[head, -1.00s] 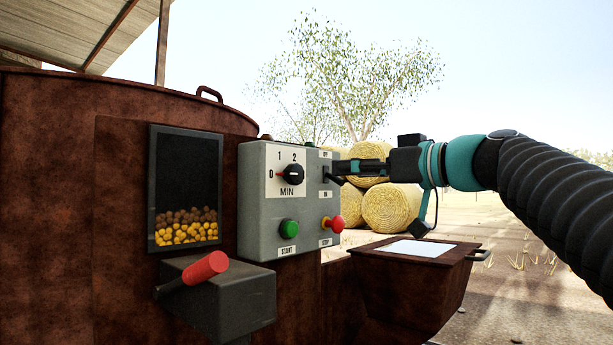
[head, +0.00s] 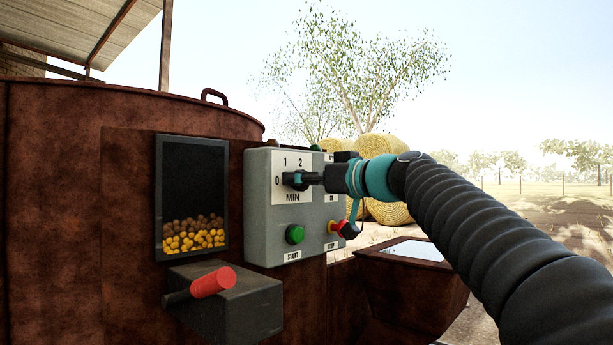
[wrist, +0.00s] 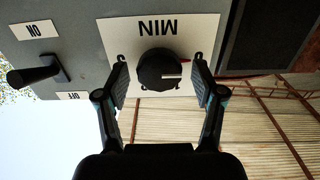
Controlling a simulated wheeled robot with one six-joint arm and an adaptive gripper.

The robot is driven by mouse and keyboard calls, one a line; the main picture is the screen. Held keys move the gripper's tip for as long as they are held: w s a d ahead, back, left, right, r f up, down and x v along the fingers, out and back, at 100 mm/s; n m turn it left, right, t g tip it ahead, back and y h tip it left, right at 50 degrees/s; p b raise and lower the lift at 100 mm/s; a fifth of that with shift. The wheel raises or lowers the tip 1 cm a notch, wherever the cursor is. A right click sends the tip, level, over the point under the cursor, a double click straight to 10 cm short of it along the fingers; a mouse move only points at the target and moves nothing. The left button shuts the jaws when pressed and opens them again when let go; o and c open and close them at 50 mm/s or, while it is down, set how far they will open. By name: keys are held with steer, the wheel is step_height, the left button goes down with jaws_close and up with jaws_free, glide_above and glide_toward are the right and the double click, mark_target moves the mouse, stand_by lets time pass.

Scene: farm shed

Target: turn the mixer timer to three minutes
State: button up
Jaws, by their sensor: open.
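The mixer timer is a round black knob (wrist: 162,70) on a white plate (wrist: 122,32) marked MIN, shown upside down in the wrist view. In the head view my gripper (head: 298,180) is at the grey control box (head: 258,220) and hides most of the knob.
A black lever switch (wrist: 38,74) with ON and OFF labels is beside the timer plate. Below the timer are a green START button (head: 295,234) and a partly hidden red stop button (head: 336,227). A red-handled lever (head: 212,282) sticks out at lower left.

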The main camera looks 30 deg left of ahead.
steer(key=c, duration=1)
steer(key=shift+d, duration=0.2)
steer(key=shift+a, duration=0.15)
